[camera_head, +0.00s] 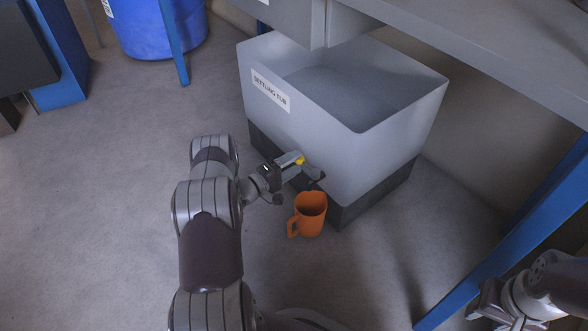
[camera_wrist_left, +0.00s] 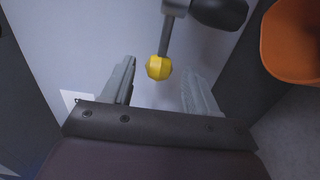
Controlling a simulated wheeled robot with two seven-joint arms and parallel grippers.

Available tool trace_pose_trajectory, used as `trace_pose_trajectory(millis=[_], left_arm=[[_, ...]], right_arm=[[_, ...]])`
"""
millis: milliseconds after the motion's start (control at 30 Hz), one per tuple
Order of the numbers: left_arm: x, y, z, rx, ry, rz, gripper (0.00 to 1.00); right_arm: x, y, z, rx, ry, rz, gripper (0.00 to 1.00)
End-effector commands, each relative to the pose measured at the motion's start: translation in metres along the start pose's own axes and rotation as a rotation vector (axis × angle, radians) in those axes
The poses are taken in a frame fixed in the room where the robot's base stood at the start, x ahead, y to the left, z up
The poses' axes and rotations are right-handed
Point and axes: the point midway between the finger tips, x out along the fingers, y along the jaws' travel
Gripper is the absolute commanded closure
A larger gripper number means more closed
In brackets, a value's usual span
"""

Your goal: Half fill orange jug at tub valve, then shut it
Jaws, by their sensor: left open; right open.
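The settling tub (camera_head: 330,130) is a grey open-topped bin on a dark base, with a label on its side. Its valve has a yellow knob (camera_head: 300,160) on a metal stem, low on the front wall. In the left wrist view the yellow knob (camera_wrist_left: 159,67) lies between my open fingertips, apart from both, beside a dark valve part (camera_wrist_left: 220,12). My left gripper (camera_head: 290,166) is open at the valve. The orange jug (camera_head: 312,215) stands upright on the floor just below the valve, handle to the left. My right gripper (camera_head: 482,308) is open and empty at lower right.
A grey bench (camera_head: 480,40) overhangs the tub, with a blue leg (camera_head: 500,250) at right. A blue barrel (camera_head: 155,30) stands at the back left. The floor to the left is clear.

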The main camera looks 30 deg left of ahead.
Motion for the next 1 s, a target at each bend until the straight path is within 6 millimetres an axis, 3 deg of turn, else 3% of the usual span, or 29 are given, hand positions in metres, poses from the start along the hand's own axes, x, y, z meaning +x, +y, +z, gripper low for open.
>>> trace_pose_trajectory(millis=[333,500,633,800,1000], left_arm=[[0.007,0.001,0.0,0.001,0.001,-0.001,0.44],[0.007,0.001,0.0,0.001,0.001,-0.001,1.0],[0.006,0.002,0.0,0.0,0.006,-0.001,1.0],[-0.004,0.01,0.007,-0.007,0.148,-0.004,1.0],[-0.013,0.003,0.011,-0.002,0.298,-0.002,1.0]], right_arm=[[0.003,0.0,0.0,0.0,0.0,0.0,0.57],[0.003,0.0,0.0,0.0,0.0,0.0,0.57],[0.0,0.0,0.0,0.0,0.0,0.0,0.57],[-0.035,0.0,-0.004,0.0,0.0,0.0,0.57],[-0.047,0.0,-0.006,0.0,0.0,0.0,0.57]])
